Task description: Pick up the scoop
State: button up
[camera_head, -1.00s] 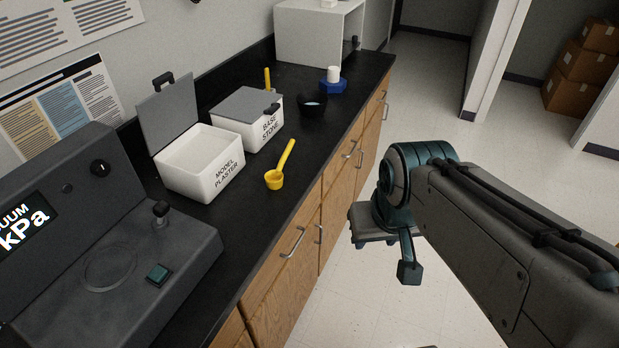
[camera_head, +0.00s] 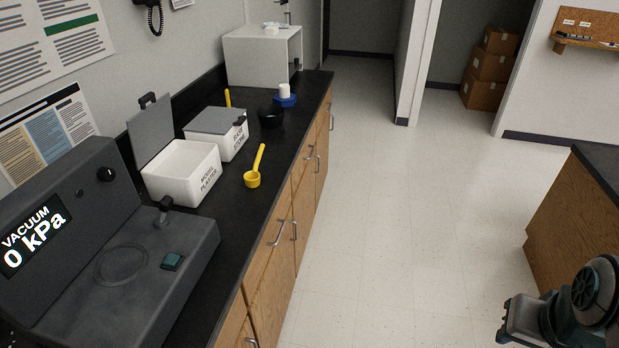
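A yellow scoop (camera_head: 253,178) lies on the black counter near its front edge, beside the open white model plaster bin (camera_head: 186,172). Its round cup is toward me and its handle points away. A second yellow handle (camera_head: 228,97) shows behind the closed base stone bin (camera_head: 218,131); the rest of it is hidden. My gripper (camera_head: 508,334) is at the lower right, over the floor and far from the scoop. It is partly cut off by the frame, and its fingers do not show clearly.
A grey vacuum unit (camera_head: 110,255) reading 0 kPa fills the near left of the counter (camera_head: 205,265). A black bowl (camera_head: 270,117), a blue-based item (camera_head: 286,97) and a white box (camera_head: 262,55) stand farther back. Another wooden counter (camera_head: 575,215) is at right. The floor between is clear.

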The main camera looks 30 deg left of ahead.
aim_at(253, 178)
jog(key=i, duration=0.85)
jog(key=u, duration=0.45)
jog(key=i, duration=1.45)
jog(key=u, duration=1.65)
jog(key=i, duration=0.9)
jog(key=u, duration=0.9)
